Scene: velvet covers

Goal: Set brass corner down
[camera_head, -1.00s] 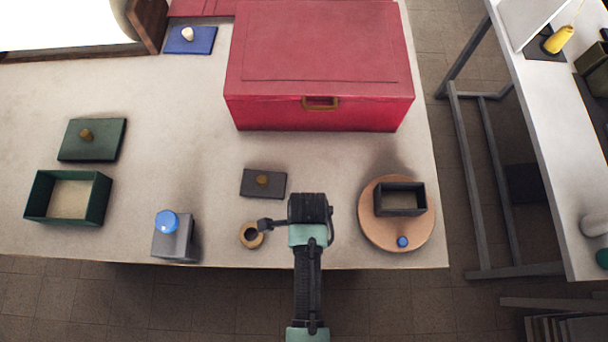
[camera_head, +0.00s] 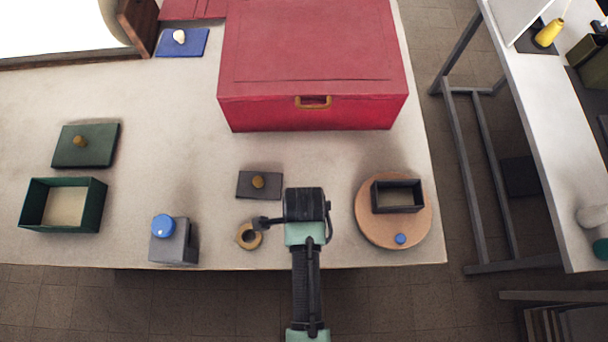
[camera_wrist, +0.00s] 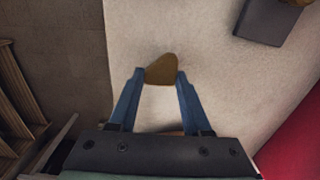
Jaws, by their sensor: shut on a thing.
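The brass corner (camera_wrist: 161,69) is a small brown-gold piece with a rounded, roughly triangular outline. In the wrist view my gripper (camera_wrist: 162,76) is shut on it, with one blue finger on each side. Pale tabletop (camera_wrist: 220,90) lies beneath; whether the piece touches it, I cannot tell. In the head view the end of my arm (camera_head: 305,205) is over the table's front part and hides the fingers and the brass corner.
A tan ring (camera_head: 249,237) lies close left of my arm, with a dark lid (camera_head: 259,185) behind it. A round wooden board (camera_head: 394,240) bearing a dark box (camera_head: 397,196) is at right. A red chest (camera_head: 312,75) stands behind. The table's front edge is near.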

